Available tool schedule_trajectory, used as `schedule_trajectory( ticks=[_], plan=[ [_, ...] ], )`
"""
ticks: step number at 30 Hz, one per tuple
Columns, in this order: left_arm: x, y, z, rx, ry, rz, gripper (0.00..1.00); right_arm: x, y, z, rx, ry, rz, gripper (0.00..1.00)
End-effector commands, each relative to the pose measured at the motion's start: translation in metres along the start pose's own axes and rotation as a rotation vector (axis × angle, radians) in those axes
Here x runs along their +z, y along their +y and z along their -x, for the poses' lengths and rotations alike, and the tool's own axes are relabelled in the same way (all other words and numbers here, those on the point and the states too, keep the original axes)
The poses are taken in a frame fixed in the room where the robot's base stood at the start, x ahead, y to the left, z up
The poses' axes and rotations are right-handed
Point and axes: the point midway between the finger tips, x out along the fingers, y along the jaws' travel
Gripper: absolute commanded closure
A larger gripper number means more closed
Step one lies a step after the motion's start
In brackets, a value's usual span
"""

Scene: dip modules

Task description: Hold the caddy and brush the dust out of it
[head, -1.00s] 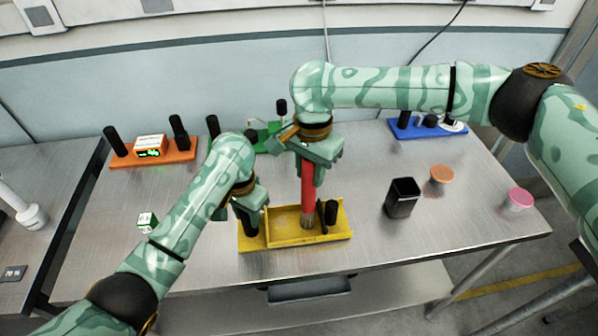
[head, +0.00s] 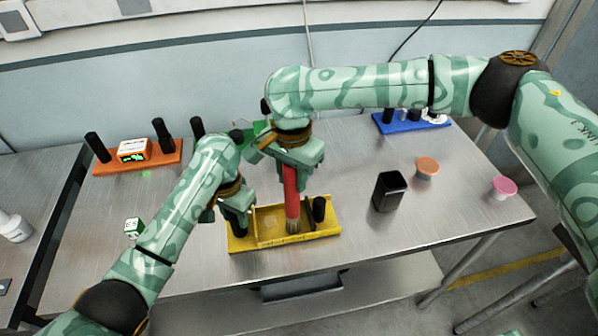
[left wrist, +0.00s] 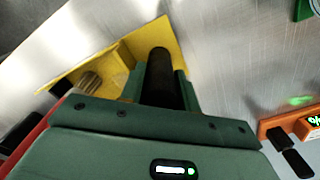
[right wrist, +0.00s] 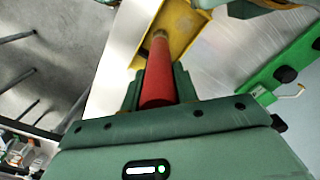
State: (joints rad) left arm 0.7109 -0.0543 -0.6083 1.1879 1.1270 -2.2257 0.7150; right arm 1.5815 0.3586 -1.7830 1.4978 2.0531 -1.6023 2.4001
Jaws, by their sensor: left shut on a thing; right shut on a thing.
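The yellow caddy (head: 269,229) sits on the metal table near its front edge, with a black post at each end. My left gripper (head: 234,212) is shut on the caddy's left black post (left wrist: 160,75). My right gripper (head: 291,168) is shut on the red handle (head: 291,190) of a brush, held upright. Its pale bristles (head: 292,225) are inside the caddy's tray, toward the right post (head: 319,209). In the right wrist view the red handle (right wrist: 158,75) leads down to the caddy (right wrist: 182,25). I cannot make out dust in the caddy.
A black cup (head: 389,192), an orange tub (head: 427,168) and a pink tub (head: 503,188) stand to the right. An orange module (head: 165,160), a blue module (head: 402,126) and a green module (head: 250,131) lie further back. A small green-white cube (head: 133,228) is at left.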

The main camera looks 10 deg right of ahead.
Motion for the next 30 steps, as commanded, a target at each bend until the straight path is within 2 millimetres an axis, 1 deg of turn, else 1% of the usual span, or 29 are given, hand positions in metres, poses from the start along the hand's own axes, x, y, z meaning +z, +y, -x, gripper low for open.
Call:
schedule_trajectory(
  ticks=[5, 12, 17, 24, 30],
  plan=[
    [-0.001, 0.001, 0.001, 0.002, 0.003, 0.0, 1.0, 0.004, -0.004, -0.001, 0.0, -0.001, -0.001, 1.0],
    [-0.001, 0.001, 0.001, 0.002, 0.004, 0.0, 1.0, 0.015, -0.015, -0.001, 0.001, -0.001, 0.0, 1.0],
    [-0.001, 0.001, 0.001, 0.002, 0.004, 0.0, 1.0, 0.018, -0.018, -0.001, 0.0, -0.001, -0.001, 1.0],
    [-0.001, 0.001, 0.001, 0.002, 0.004, 0.0, 1.0, 0.028, -0.029, 0.0, 0.0, 0.0, 0.0, 1.0],
    [-0.001, 0.001, 0.001, 0.002, 0.004, -0.001, 1.0, 0.034, -0.033, 0.0, 0.0, -0.001, 0.001, 1.0]
  ],
)
